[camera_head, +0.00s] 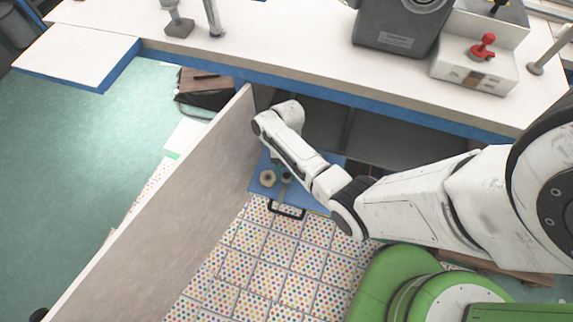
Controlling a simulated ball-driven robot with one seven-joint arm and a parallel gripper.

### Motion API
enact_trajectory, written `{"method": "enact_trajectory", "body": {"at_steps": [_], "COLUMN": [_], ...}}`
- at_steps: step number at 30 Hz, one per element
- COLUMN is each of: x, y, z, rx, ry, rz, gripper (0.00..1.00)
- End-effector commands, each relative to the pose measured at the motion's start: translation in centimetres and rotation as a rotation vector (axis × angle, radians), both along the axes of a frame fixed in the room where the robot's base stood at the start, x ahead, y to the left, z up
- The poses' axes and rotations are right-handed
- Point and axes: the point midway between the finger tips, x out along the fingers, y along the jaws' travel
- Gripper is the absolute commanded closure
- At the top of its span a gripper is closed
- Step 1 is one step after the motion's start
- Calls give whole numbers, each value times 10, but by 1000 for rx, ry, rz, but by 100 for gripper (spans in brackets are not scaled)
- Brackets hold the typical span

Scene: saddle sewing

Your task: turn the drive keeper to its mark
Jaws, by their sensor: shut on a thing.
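A blue plate (316,194) lies low under the bench, on the tiled floor. A grey upright piece (285,180) on it, which looks like the drive keeper, stands just below my forearm. A tan round knob (267,178) sits to its left, and a black bar handle (287,211) is at the plate's front edge. My gripper (279,161) is mostly hidden by my arm; a small dark part shows at the top of the grey piece. It is shut on that piece. The mark and the fingertips cannot be made out.
A tall grey panel (170,205) stands close to the left of the plate. The white bench top (290,45) overhangs behind my arm, carrying a grey machine (398,25) and a box with a red joystick (483,46). Dotted floor tiles (270,260) in front are clear.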

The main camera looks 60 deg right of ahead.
Motion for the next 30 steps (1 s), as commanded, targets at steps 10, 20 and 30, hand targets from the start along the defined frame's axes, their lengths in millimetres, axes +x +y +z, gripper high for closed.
{"method": "enact_trajectory", "body": {"at_steps": [10, 20, 30], "x": [0, 0, 1], "y": [0, 0, 0], "z": [0, 0, 14], "rx": [-1, 0, -1], "ry": [-2, 0, -2], "rz": [3, 1, 1], "gripper": [47, 33, 33]}}
